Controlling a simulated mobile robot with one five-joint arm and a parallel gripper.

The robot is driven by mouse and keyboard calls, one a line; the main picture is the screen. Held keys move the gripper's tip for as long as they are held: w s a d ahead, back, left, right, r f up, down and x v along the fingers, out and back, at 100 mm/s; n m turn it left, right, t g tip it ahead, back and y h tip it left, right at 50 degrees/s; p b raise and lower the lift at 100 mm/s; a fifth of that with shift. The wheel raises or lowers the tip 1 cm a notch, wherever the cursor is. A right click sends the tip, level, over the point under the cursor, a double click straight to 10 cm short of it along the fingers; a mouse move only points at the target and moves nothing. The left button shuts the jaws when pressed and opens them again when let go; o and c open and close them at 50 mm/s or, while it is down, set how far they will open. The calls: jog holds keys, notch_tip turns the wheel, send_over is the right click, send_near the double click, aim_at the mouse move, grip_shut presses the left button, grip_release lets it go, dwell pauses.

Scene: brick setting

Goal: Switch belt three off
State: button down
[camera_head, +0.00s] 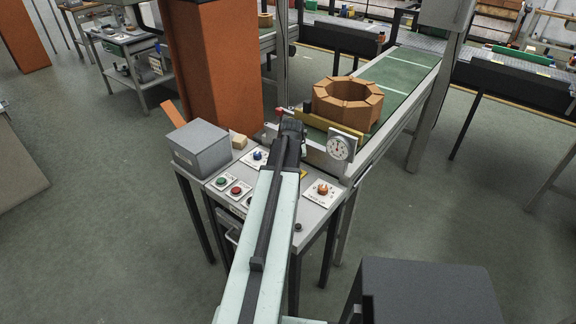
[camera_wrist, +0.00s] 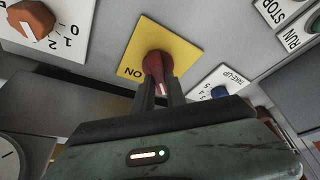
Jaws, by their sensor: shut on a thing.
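In the wrist view, a dark red rotary knob (camera_wrist: 157,64) stands on a yellow plate (camera_wrist: 133,48) marked ON, which appears upside down in the picture. My gripper (camera_wrist: 157,86) is shut on this red knob, with its dark fingers at the knob's near end. The knob's pointer direction is hard to tell. No belt number is readable.
An orange dial (camera_wrist: 32,18) and a blue take-up knob (camera_wrist: 221,92) flank the yellow plate. A STOP/RUN plate (camera_wrist: 292,28) is at upper right. Green (camera_head: 221,181) and red (camera_head: 235,190) buttons, a grey box (camera_head: 200,148) and a gauge (camera_head: 340,149) are close by. Brick ring (camera_head: 347,103) sits on the belt (camera_head: 398,72).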

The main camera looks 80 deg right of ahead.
jog(key=shift+a+n, duration=0.1)
jog(key=shift+n, duration=0.2)
jog(key=c, duration=1.4)
grip_release()
jog(key=shift+o, duration=0.2)
jog(key=p+v, duration=0.7)
jog(key=shift+r, duration=0.35)
